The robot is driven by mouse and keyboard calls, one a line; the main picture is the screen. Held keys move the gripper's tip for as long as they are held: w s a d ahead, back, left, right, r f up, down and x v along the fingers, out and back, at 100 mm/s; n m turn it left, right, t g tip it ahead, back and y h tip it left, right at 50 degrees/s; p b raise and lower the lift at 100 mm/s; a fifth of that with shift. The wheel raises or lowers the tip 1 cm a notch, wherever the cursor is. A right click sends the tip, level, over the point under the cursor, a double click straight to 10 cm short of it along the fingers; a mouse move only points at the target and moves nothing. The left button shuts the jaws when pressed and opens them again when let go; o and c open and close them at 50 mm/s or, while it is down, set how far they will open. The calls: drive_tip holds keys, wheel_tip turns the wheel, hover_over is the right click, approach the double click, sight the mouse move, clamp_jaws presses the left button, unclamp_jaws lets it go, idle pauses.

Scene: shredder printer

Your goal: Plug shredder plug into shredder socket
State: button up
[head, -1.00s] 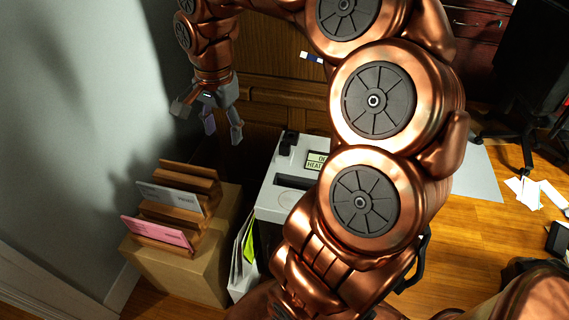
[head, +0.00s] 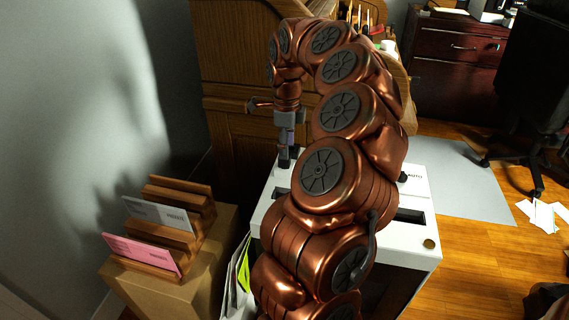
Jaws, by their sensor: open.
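The white shredder (head: 412,251) stands in the middle of the head view, with a dark slot across its top. My copper arm covers much of it. My gripper (head: 287,148) points down over its back left corner, open, with the fingers partly overlapping in this view. A small black block (head: 284,161) is at the fingertips on that corner. I cannot tell whether it is the plug or whether the fingers touch it. The shredder socket cannot be made out.
A wooden letter rack (head: 165,225) with pink and grey envelopes stands on a cardboard box (head: 170,285) at left. Papers (head: 236,285) lean beside the shredder. A wooden desk (head: 235,110) rises behind my gripper. An office chair (head: 530,90) stands at right.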

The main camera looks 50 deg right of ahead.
sight(284, 164)
drive_tip(key=f, duration=0.4)
drive_tip(key=shift+w+a+f+b, duration=0.1)
drive_tip(key=shift+w+f+b, duration=0.2)
drive_tip(key=shift+f, duration=0.1)
clamp_jaws()
